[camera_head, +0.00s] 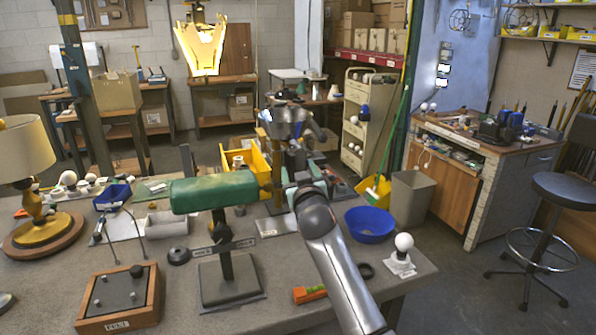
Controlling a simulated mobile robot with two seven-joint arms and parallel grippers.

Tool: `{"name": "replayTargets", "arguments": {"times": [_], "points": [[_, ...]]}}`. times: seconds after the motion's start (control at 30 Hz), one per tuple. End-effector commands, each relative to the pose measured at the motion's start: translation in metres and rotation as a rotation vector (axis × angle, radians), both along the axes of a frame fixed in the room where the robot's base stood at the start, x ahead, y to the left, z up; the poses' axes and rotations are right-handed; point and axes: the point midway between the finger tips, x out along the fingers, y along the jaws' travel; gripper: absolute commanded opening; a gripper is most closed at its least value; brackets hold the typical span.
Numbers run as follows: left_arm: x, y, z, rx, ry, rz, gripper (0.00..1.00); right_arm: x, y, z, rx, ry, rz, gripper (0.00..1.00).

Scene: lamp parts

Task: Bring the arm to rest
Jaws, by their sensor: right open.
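My right arm (333,255) comes in from the bottom, right of the middle, and reaches over the workbench (250,310). Its wrist and right gripper (284,117) are raised above the far side of the bench. The gripper is open, and I see nothing held between its fingers; it is small and partly merged with the clutter behind. A green padded cylinder (213,192) on a black stand is just left of the arm. My left gripper is not in view.
A table lamp (28,155) stands at the left. A wooden-framed box (118,297) sits front left. A blue bowl (370,224), a bulb on a base (402,250) and an orange-handled tool (310,294) are near the arm. A yellow bin (236,157) is behind.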

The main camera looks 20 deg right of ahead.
Motion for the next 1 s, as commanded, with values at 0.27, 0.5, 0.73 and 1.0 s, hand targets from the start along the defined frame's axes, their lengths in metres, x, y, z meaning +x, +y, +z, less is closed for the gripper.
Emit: {"name": "replayTargets", "arguments": {"times": [0.27, 0.5, 0.73, 1.0], "points": [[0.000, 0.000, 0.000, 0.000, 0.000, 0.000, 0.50, 0.000, 0.000, -0.001, 0.000, 0.001, 0.000, 0.71], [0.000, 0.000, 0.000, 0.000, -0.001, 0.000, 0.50, -0.032, -0.013, -0.065, 0.028, 0.131, -0.026, 0.71], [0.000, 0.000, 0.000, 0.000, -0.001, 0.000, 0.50, -0.132, -0.028, -0.185, 0.078, 0.438, -0.050, 0.71], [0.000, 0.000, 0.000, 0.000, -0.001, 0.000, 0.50, -0.287, -0.024, -0.278, 0.113, 0.817, -0.012, 0.71]]}}
